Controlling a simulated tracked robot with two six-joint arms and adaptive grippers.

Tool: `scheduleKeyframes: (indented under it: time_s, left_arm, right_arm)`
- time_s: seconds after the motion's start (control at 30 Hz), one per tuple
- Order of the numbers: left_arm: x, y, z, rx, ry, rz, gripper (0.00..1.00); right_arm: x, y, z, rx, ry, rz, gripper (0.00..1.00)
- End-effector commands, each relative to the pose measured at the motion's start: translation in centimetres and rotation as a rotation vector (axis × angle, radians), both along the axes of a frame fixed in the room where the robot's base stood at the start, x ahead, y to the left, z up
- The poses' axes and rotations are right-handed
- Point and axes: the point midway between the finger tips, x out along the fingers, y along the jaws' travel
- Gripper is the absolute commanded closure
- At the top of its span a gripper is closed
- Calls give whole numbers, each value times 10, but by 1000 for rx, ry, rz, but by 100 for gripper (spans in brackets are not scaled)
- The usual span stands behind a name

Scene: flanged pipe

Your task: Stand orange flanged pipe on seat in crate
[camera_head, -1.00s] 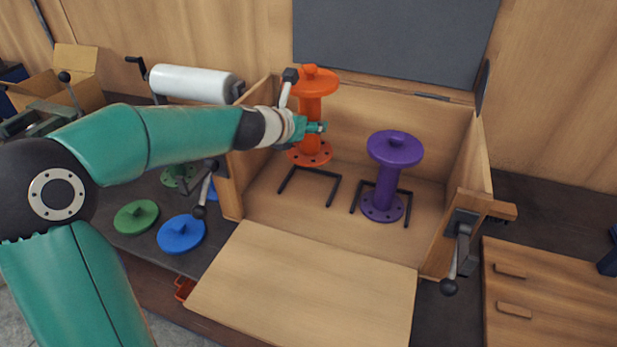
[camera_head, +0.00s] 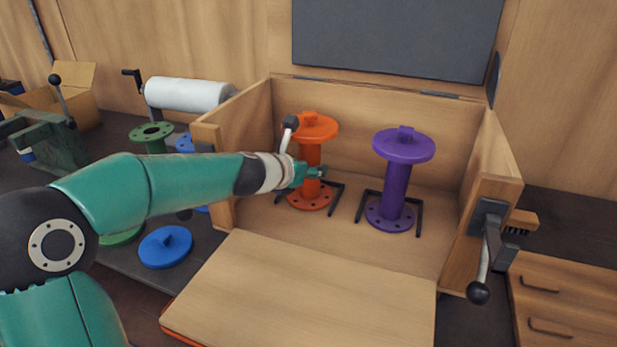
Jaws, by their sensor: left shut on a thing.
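The orange flanged pipe (camera_head: 313,155) stands upright inside the open wooden crate (camera_head: 255,110), at the left of the crate. Its lower flange is down at the dark bracket seat (camera_head: 335,185) on the crate floor; I cannot tell whether it fully rests there. My left gripper (camera_head: 314,172) reaches in over the crate's left side and is shut on the orange pipe's shaft, low on it. A purple flanged pipe (camera_head: 396,185) stands upright at the right, within a second dark bracket seat (camera_head: 419,215). My right gripper is not in view.
The crate's front flap (camera_head: 310,295) lies folded down. A lever latch (camera_head: 485,255) juts from its right side. A blue flange (camera_head: 165,246), a green flanged part (camera_head: 152,138) and a white roll (camera_head: 188,94) are at the left. A drawer unit (camera_head: 560,300) stands at the right.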

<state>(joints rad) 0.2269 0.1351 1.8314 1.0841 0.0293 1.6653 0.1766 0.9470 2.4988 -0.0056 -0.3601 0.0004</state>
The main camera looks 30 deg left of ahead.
Motion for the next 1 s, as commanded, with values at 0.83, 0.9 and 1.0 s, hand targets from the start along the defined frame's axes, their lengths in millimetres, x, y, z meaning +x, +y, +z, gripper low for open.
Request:
scheduleKeyframes:
  time_s: [0.83,0.9,1.0]
  left_arm:
    - [0,-1,0,0,-1,-1,28]
    - [-2,-1,2,0,-1,-1,28]
    - [-11,-1,7,1,-2,0,28]
  right_arm:
    - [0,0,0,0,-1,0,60]
    - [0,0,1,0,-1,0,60]
    - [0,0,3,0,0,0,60]
